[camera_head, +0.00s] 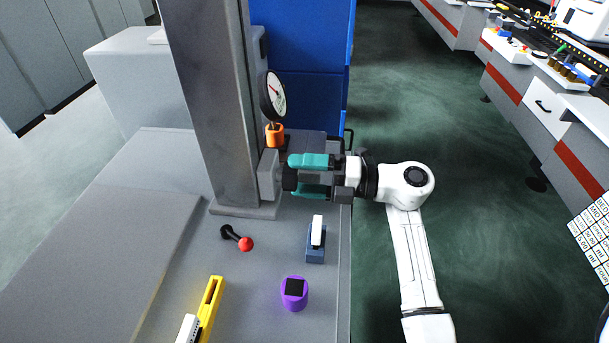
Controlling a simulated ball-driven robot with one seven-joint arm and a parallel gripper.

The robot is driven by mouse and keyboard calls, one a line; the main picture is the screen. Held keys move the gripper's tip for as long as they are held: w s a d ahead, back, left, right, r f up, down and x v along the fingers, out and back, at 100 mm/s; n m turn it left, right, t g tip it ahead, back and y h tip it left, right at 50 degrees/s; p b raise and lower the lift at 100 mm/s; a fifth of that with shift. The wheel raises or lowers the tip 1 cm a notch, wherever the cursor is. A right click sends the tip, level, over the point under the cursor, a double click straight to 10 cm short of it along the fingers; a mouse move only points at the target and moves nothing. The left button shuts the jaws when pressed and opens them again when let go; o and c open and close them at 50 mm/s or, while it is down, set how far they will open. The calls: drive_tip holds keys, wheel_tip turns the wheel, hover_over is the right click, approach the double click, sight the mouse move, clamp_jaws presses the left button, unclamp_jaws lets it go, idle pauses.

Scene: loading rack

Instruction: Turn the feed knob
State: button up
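The feed knob appears to be the dark round knob (289,179) on a grey box (268,173) at the side of the upright metal column. My gripper (293,176) points left at it from the right. Its two teal fingers are apart, one above and one below, with their tips at the knob. The lower fingertip is partly hidden by the knob. I cannot tell whether the fingers press on the knob or only stand around it.
The grey column (213,100) rises beside the knob. A dial gauge (273,95) on an orange base (275,135) stands behind. On the bench are a red-tipped lever (238,238), a blue-and-white block (316,240), a purple cylinder (294,300) and a yellow piece (210,305). Green floor lies open to the right.

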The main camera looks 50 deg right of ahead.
drive_tip(key=shift+s, duration=0.1)
drive_tip(key=b+v, duration=0.3)
drive_tip(key=v, duration=0.7)
drive_tip(key=shift+s+d, duration=0.2)
drive_tip(key=shift+d, duration=0.05)
drive_tip(key=shift+f, duration=0.1)
